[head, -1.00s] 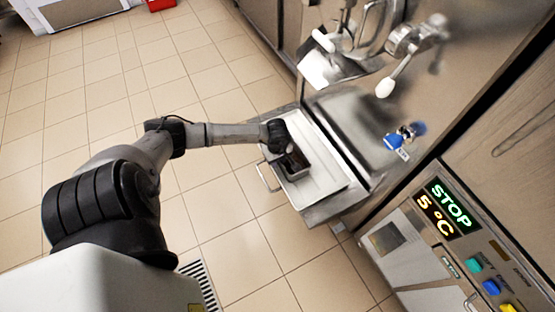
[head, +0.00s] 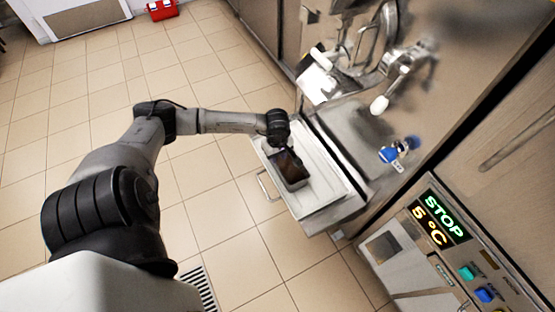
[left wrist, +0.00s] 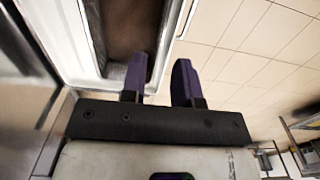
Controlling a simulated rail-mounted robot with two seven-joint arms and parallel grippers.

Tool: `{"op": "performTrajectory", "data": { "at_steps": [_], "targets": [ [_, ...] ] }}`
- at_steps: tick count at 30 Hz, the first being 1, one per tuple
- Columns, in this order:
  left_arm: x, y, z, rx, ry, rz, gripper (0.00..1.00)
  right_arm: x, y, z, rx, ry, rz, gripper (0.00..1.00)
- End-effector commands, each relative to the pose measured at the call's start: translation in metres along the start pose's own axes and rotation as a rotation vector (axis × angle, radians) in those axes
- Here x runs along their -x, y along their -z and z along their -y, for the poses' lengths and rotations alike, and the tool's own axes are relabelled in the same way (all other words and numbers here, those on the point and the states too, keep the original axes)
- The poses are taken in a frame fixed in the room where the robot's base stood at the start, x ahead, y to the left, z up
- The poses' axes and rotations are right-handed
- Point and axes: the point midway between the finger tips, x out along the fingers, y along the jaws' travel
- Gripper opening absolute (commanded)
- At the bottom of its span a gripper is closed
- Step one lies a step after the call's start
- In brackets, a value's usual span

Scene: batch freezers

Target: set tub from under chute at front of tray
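The tub (head: 293,184) is a dark metal pan with brown contents. It sits on the pale metal tray (head: 325,187), towards the side with the handle. It also shows at the top of the left wrist view (left wrist: 127,30). My left gripper (head: 284,143) is at the tub's far end in the head view. In the left wrist view its two purple fingers (left wrist: 160,82) stand apart at the tub's rim, one over the tub side and one outside, with floor visible between them. Finger contact with the rim is unclear. My right gripper is out of view.
The freezer's chute and levers (head: 325,80) hang above the back of the tray. A blue-handled valve (head: 392,152) juts from the freezer front. A control panel (head: 445,220) reads STOP and 5 °C. A wire handle (head: 267,187) projects at the tray's front. The tiled floor beside it is clear.

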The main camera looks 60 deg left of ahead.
Motion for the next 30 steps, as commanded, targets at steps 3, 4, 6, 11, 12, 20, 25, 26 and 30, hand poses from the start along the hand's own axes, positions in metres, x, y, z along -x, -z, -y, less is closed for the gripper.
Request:
{"op": "performTrajectory", "data": {
  "at_steps": [3,4,6,11,12,20,25,26,30],
  "targets": [
    [0.012,0.0,0.0,0.0,0.0,0.0,0.28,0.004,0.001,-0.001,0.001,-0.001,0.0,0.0],
    [0.013,-0.001,0.0,0.001,-0.002,0.004,0.28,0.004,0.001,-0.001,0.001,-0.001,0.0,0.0],
    [0.013,-0.011,-0.001,0.008,-0.015,0.038,0.28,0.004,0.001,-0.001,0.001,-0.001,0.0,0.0],
    [0.007,-0.084,-0.006,0.101,-0.113,0.323,0.28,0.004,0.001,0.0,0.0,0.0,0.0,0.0],
    [0.009,-0.113,-0.009,0.152,-0.147,0.443,0.28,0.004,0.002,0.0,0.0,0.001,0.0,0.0],
    [0.087,-0.253,-0.026,0.782,-0.244,1.338,0.28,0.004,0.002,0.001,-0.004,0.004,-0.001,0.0],
    [0.134,-0.256,-0.035,1.385,-0.155,1.819,0.28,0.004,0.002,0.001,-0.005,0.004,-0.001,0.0],
    [0.138,-0.252,-0.035,1.504,-0.128,1.889,0.28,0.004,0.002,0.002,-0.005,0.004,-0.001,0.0],
    [0.132,-0.224,-0.024,2.114,0.036,2.119,0.28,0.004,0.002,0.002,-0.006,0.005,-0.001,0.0]
  ]
}}
